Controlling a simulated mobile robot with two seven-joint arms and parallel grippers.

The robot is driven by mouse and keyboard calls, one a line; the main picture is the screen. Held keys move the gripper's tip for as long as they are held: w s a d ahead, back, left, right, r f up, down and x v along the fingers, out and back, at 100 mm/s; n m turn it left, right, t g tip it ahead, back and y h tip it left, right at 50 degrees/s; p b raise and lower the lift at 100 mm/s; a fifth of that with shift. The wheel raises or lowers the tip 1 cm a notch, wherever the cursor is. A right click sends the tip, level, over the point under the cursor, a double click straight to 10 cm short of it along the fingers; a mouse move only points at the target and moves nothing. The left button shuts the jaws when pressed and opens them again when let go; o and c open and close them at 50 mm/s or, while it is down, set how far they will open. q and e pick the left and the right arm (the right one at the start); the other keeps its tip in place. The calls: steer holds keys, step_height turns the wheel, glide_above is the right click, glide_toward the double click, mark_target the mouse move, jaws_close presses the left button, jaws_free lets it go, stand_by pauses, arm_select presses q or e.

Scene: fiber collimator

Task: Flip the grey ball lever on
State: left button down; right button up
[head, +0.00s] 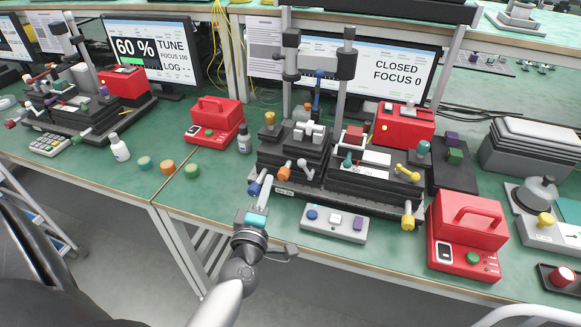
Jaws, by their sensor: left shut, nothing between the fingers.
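The fiber collimator station (335,185) stands on the green bench in the middle, a dark stepped block with several coloured knobs. A small light grey ball lever (304,168) shows on its front, right of an orange knob (284,174). Its exact tilt is too small to tell. My left gripper (264,184) reaches up from below at the station's front left corner. It is shut and empty, close to a blue knob (253,189) and left of the grey lever, apart from it. Whether it touches the blue knob I cannot tell. My right gripper is not in view.
A button panel (334,223) lies in front of the station. Red boxes stand at left (214,122), behind (404,128) and at right (467,237). A yellow lever (407,173) is on the station's right. A monitor behind (397,72) reads CLOSED, FOCUS 0.

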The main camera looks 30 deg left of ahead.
mark_target(288, 172)
arm_select(q)
steer(key=shift+w, duration=0.15)
steer(key=w, duration=0.4)
steer(key=w+b, duration=0.1)
steer(key=w, duration=0.4)
steer(key=shift+a+f, duration=0.2)
steer(key=shift+w+d, duration=0.1)
steer(key=shift+d, duration=0.25)
